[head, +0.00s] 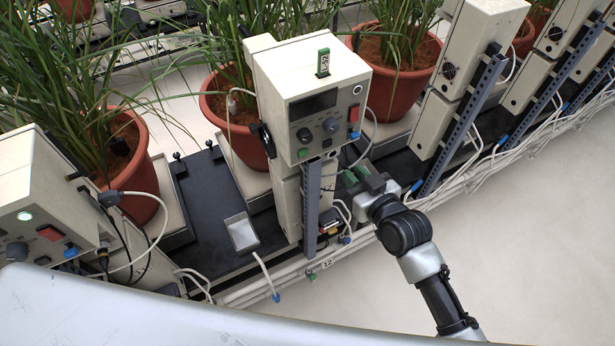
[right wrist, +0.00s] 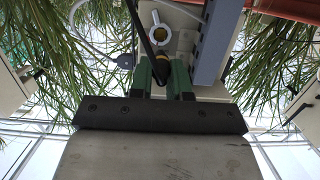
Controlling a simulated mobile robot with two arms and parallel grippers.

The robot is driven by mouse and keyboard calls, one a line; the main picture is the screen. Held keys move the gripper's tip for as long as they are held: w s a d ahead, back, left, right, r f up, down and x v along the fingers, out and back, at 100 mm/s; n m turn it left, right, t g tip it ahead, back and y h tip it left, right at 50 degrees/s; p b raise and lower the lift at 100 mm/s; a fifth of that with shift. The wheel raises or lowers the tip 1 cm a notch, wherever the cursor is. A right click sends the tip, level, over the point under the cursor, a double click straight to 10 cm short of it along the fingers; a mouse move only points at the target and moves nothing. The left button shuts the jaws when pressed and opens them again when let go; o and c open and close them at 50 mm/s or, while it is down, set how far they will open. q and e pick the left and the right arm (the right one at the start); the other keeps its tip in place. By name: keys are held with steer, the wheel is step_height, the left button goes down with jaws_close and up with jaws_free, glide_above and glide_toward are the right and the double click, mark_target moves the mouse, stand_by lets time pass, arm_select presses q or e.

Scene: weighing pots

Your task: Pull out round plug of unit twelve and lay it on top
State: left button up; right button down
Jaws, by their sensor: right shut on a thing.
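Unit twelve (head: 310,95) is a pale box on a post, with a dark display, knobs and a red switch on its front. A "12" label (head: 327,264) is on the rail below it. My right gripper (head: 362,180) is beside the unit's lower right side. In the right wrist view its green fingers are shut on the round plug (right wrist: 161,70), black with yellow, on a black cable. The head view hides the plug.
Potted grasses stand behind and beside the unit, one pot (head: 232,120) close to its left. A black platform (head: 215,205) lies left of it. White cables (head: 460,185) run along the rail. A neighbouring unit (head: 470,60) stands to the right. The pale floor (head: 520,240) is clear.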

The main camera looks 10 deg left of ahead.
steer(key=p+v, duration=0.3)
steer(key=v, duration=0.1)
steer(key=w+r+m+g+h+p, duration=0.3)
steer(key=r+g, duration=0.4)
steer(key=r, duration=1)
steer(key=w+r+m+g+p, duration=0.1)
steer(key=r+m+g+p, duration=0.35)
steer(key=r, duration=1.35)
steer(key=n+g, duration=0.2)
glide_above(312, 43)
steer(key=d, duration=0.3)
steer(key=shift+m, duration=0.25)
step_height(312, 43, down, 8)
steer(key=shift+w+a+f, duration=0.15)
steer(key=shift+a+f, duration=0.1)
steer(key=shift+f, duration=0.15)
steer(key=c, duration=1)
jaws_free()
